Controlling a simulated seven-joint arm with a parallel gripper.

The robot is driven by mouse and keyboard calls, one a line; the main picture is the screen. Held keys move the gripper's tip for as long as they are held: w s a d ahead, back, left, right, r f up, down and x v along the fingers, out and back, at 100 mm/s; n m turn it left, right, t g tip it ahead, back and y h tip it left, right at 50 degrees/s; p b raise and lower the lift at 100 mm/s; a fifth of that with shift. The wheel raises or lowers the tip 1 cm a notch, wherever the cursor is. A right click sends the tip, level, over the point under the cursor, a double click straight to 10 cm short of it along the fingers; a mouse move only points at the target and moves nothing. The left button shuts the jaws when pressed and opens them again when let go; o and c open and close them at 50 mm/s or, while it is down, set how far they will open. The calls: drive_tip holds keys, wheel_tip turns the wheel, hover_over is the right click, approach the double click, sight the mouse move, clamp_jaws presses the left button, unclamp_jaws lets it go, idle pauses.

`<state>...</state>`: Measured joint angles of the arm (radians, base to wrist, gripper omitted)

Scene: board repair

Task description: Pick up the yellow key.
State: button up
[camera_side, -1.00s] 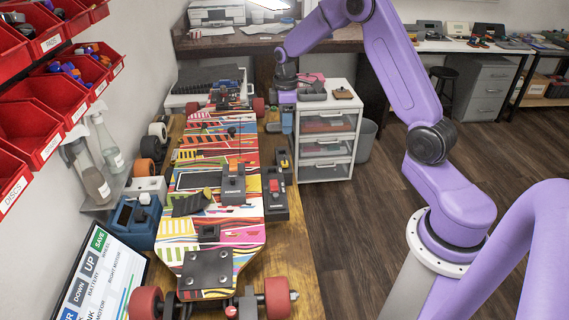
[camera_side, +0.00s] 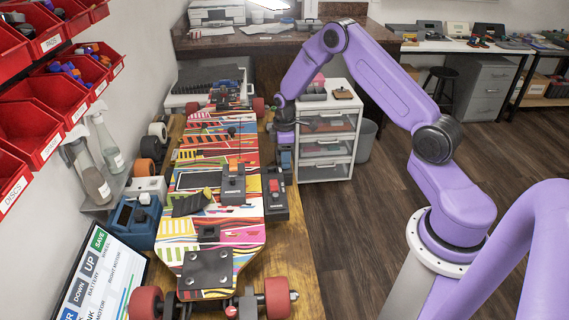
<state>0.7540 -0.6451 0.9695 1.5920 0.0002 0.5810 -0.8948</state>
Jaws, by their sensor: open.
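My gripper (camera_side: 285,163) points down at the right edge of the workbench, just right of the skateboard deck (camera_side: 232,232). Its fingers are small and partly hidden in this view. I cannot make out the yellow key. A small dark item with a yellow part lay at this spot in the earlier view, and my gripper now covers it. I cannot tell whether the fingers are around it or only above it.
A dark grey module with a red part (camera_side: 274,186) sits close in front of my gripper. A grey module (camera_side: 233,190) lies on the deck. A white drawer unit (camera_side: 326,172) stands behind on the right. Red bins (camera_side: 38,128) line the left wall.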

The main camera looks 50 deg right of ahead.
drive_tip(key=shift+f, duration=0.45)
clamp_jaws()
drive_tip(key=shift+r, duration=0.1)
